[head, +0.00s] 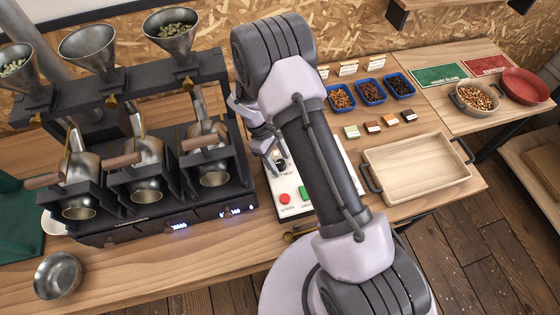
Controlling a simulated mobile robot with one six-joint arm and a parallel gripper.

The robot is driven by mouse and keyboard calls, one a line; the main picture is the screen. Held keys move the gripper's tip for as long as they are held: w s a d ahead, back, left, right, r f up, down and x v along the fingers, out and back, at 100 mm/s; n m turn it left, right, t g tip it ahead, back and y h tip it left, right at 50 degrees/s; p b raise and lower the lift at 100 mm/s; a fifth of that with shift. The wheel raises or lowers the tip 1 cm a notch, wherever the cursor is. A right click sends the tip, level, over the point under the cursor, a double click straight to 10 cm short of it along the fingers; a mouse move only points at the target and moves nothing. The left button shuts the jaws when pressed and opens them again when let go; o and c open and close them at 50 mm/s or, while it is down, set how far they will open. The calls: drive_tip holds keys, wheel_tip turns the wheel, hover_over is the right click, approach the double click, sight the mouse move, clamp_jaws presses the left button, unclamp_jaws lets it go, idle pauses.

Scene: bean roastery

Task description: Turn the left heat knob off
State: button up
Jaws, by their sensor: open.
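A white control panel (292,212) lies on the wooden bench, partly hidden behind my arm. A dark heat knob (281,163) shows near its left edge, with a small label below it that is too blurred to read surely. My gripper (271,153) is open, right by this knob at its upper left; I cannot tell whether it touches it. The knob's setting cannot be made out. A red button (285,198) and a green button (305,193) sit lower on the panel. The rest of the panel is hidden.
A black roaster stand (150,225) with several metal drums and funnels stands close on the left. A wooden tray (416,168) is right of the panel. Blue bean trays (372,91) stand behind. A metal bowl (58,275) is at the front left.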

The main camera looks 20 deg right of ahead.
sight(279, 162)
wheel_tip(279, 162, up, 4)
drive_tip(key=shift+r+p, duration=0.1)
drive_tip(key=shift+p, duration=0.55)
drive_tip(key=s, duration=1.6)
drive_tip(key=shift+d+r, duration=0.1)
drive_tip(key=shift+r, duration=0.3)
drive_tip(key=w+r+m+t+y+b, duration=0.25)
drive_tip(key=r+m+b, duration=0.35)
drive_tip(key=r, duration=0.4)
drive_tip(key=s+a+r+m+t+y+b, duration=0.2)
drive_tip(key=s+r+m+t+b, duration=0.3)
drive_tip(key=r, duration=0.5)
drive_tip(key=a+m+t+b, duration=0.1)
drive_tip(key=m, duration=0.1)
drive_tip(key=shift+s+a+r+m+y, duration=0.2)
drive_tip(key=shift+s+a+m+y, duration=0.1)
drive_tip(key=shift+s+y, duration=0.1)
